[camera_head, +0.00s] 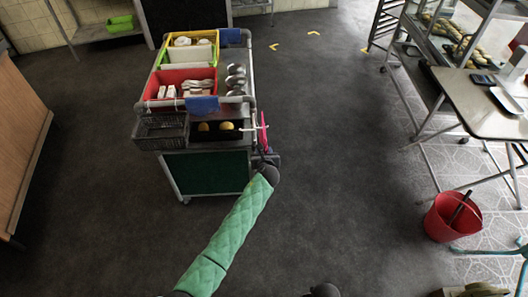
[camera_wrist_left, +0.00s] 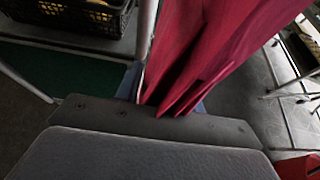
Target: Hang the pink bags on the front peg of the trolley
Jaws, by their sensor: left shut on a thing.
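The trolley (camera_head: 208,105) stands left of centre in the head view. A thin pale peg (camera_head: 250,128) sticks out to the right at its front right corner. My left gripper (camera_head: 267,155) is just right of this corner, shut on a pink bag (camera_head: 263,130) that shows as a narrow strip above it. The bag appears close to or at the peg; I cannot tell whether it is on it. In the left wrist view the pink bag (camera_wrist_left: 205,45) rises from the jaws as folded cloth, hiding what lies behind. My right gripper is not in view.
The trolley carries a yellow bin, a red bin (camera_head: 180,88), a row of grey round items (camera_head: 236,78) and a dark basket (camera_head: 161,131). A red bucket (camera_head: 452,216) and a worktable (camera_head: 490,105) stand at right. The floor between is clear.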

